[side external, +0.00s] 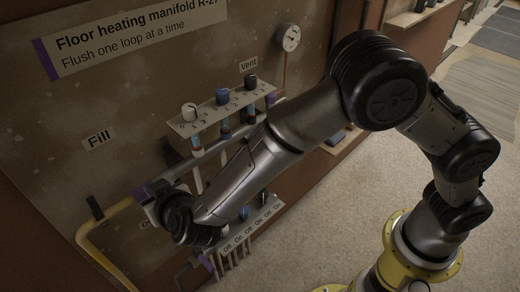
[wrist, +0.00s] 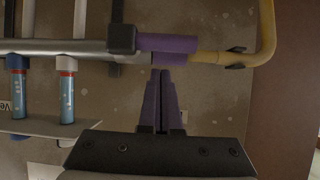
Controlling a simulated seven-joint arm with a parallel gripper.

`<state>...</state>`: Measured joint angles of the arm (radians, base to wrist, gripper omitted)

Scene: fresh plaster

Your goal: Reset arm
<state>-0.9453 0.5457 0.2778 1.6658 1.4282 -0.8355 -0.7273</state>
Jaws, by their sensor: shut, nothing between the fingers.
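My gripper (wrist: 160,75) shows in the wrist view with its two purple fingers together and nothing between them. Its tips are close to the purple sleeve (wrist: 168,43) on the manifold pipe (wrist: 60,46) in the picture; I cannot tell whether they touch. In the side external view my arm reaches across to the manifold (side external: 212,146), and its wrist is bent low in front of the lower valve row. My fingers cannot be made out clearly there, and the arm hides part of the manifold.
A yellow hose (side external: 92,226) curves from the pipe's left end below the Fill label (side external: 99,138). Knobs top several flow tubes (wrist: 67,95). A lower row of valves (side external: 250,226) carries On/Off labels. A gauge (side external: 290,37) hangs on the board. Floor (side external: 310,220) is open at right.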

